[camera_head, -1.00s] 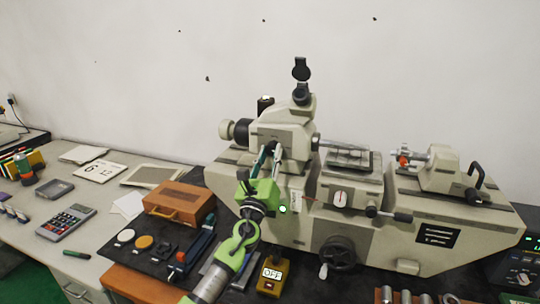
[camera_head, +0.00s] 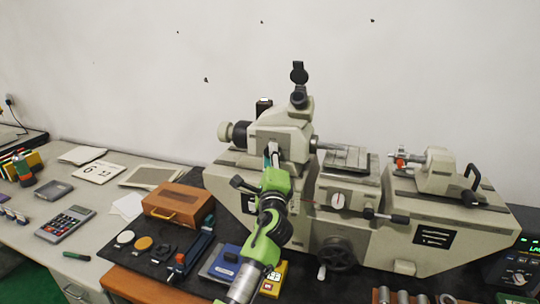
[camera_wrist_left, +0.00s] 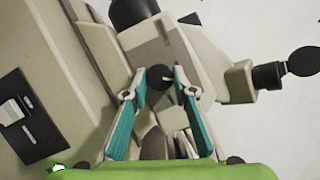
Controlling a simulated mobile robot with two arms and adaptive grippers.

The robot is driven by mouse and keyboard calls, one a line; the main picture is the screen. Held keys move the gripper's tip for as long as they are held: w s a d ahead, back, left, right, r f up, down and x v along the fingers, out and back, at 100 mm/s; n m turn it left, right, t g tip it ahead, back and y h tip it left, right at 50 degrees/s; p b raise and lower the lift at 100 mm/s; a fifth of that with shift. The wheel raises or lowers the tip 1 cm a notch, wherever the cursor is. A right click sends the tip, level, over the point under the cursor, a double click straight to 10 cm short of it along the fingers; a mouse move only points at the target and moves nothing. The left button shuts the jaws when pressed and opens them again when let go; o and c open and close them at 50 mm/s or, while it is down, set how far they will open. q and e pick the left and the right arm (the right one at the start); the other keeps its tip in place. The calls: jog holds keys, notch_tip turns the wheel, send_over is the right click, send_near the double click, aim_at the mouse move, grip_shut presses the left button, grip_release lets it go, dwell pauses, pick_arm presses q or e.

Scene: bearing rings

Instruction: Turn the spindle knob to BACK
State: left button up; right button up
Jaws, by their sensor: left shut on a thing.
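The grey measuring machine (camera_head: 350,215) stands on the dark bench top, with its headstock (camera_head: 283,128) at upper left. My left gripper (camera_head: 272,150) reaches up to the front of the headstock. In the left wrist view, the teal-padded fingers of my left gripper (camera_wrist_left: 160,73) stand on either side of a small dark round knob (camera_wrist_left: 158,77), which appears to be the spindle knob, and are shut on it. In the head view the fingers hide most of the knob. I cannot read any BACK mark or its setting. My right gripper is out of view.
A yellow box (camera_head: 273,279) and a blue case (camera_head: 221,264) sit beside my left arm. A brown wooden case (camera_head: 178,204) stands left of the machine. An eyepiece (camera_head: 299,85) rises above the headstock; the handwheel (camera_head: 337,254) is at lower front.

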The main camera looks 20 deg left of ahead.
pick_arm(q)
jog(key=n+g+p, duration=0.1)
jog(key=n, duration=0.2)
jog(key=shift+r, duration=0.2)
jog(key=shift+n+g+p, duration=0.6)
jog(key=shift+n+p, duration=0.35)
jog(key=shift+n, duration=0.75)
jog(key=o, duration=1.1)
